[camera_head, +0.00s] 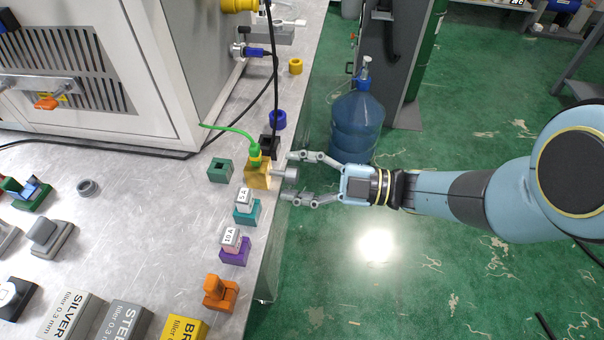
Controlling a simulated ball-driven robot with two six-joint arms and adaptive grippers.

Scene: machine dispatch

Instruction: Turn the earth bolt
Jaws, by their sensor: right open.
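A gold block (255,174) stands at the right edge of the metal bench, with a green cable plugged into its top. A grey cylindrical bolt head (290,174) sticks out from its right side; I take it to be the earth bolt. My right gripper (287,176) comes in from the right, beyond the bench edge. Its two fingers are open, one on each side of the bolt head, with visible gaps and no clear contact. The shaft of the bolt is partly hidden. My left gripper is not in view.
The metal bench (140,235) carries a green square socket (220,170), a black socket (268,144), a teal holder (247,213) and a purple holder (234,250) close by. A white cabinet (190,60) fills the back left. A blue water bottle (357,122) stands behind my gripper.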

